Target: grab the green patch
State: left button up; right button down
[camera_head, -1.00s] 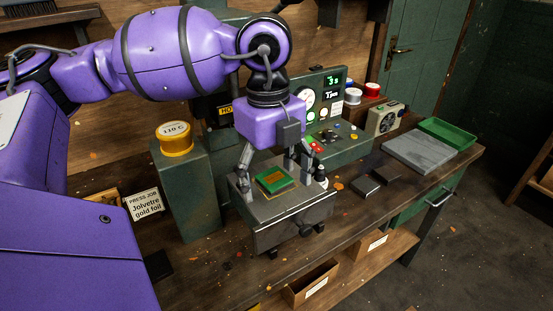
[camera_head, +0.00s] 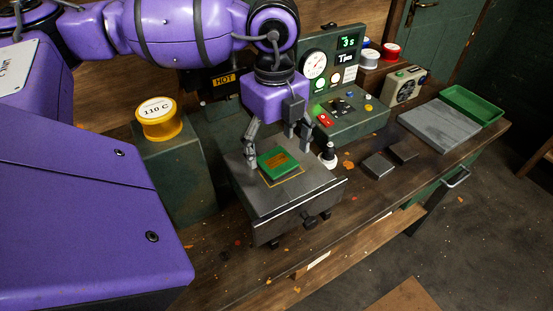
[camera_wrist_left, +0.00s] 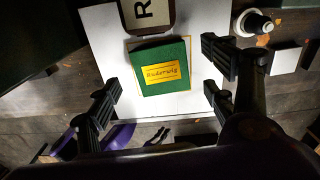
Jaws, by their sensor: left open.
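The green patch (camera_head: 272,162), a flat square with a gold label, lies on the grey press plate (camera_head: 300,190) inside a thin gold outline. In the left wrist view the patch (camera_wrist_left: 150,84) shows lettering on its yellow label. My left gripper (camera_head: 278,152) is open above the plate, its fingers on either side of the patch. In the wrist view the left gripper's fingers (camera_wrist_left: 160,80) stand apart from the patch's edges. My right gripper is not in view.
A dark-handled piece (camera_head: 328,155) stands at the plate's right edge. A control box (camera_head: 345,110) is behind. Two dark blocks (camera_head: 379,165), a grey slab (camera_head: 440,124) and a green tray (camera_head: 472,104) lie right. A yellow-rimmed "110 C" drum (camera_head: 158,118) stands left.

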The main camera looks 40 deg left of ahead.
pick_arm(q)
notch_tip(320, 180, down, 2)
jog(key=shift+f, duration=0.2)
jog(key=shift+w, duration=0.1)
jog(key=c, duration=1.3)
jog(key=shift+o, duration=0.2)
jog(key=shift+r, duration=0.15)
